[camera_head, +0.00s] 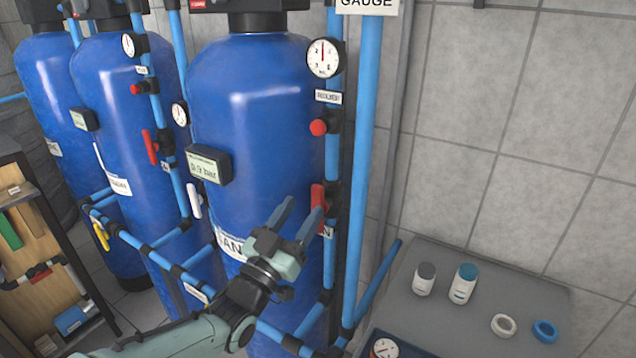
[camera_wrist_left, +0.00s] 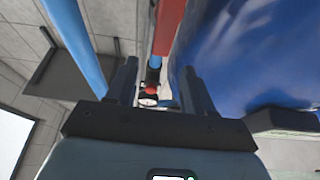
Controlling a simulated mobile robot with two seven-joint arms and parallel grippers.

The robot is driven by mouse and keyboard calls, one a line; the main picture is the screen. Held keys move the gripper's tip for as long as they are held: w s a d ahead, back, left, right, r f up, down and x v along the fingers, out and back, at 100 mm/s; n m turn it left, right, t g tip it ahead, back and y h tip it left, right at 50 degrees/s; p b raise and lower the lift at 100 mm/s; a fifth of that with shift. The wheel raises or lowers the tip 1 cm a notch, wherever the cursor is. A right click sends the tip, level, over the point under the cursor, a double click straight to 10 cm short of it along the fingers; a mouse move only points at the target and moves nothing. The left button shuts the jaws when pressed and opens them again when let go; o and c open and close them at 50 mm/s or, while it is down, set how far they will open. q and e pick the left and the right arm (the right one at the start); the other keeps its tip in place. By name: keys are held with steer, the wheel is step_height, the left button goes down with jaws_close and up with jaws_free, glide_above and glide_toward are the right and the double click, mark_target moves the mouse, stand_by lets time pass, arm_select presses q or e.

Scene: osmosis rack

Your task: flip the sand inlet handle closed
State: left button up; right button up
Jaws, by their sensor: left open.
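The red sand inlet handle (camera_head: 318,196) is on the blue pipe at the right side of the nearest blue tank, beside a partly hidden small label. Its lever stands roughly upright along the pipe. My left gripper (camera_head: 303,207) is open, its fingertips just in front of and left of the handle, with one fingertip overlapping its lower part. I cannot tell whether they touch. In the left wrist view, the red handle (camera_wrist_left: 167,26) lies beyond the open fingers (camera_wrist_left: 159,82), with nothing clearly gripped. My right gripper is not in view.
The blue tank (camera_head: 250,100) stands close behind and left of my gripper. A red knob (camera_head: 319,127) and a gauge (camera_head: 324,58) are above the handle. A blue vertical pipe (camera_head: 361,170) is just right. A grey table (camera_head: 400,290) with small containers stands at right.

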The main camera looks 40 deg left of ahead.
mark_target(316, 189)
arm_select(q)
steer(key=p+x, duration=0.1)
steer(key=x, duration=0.6)
steer(key=shift+w, duration=0.1)
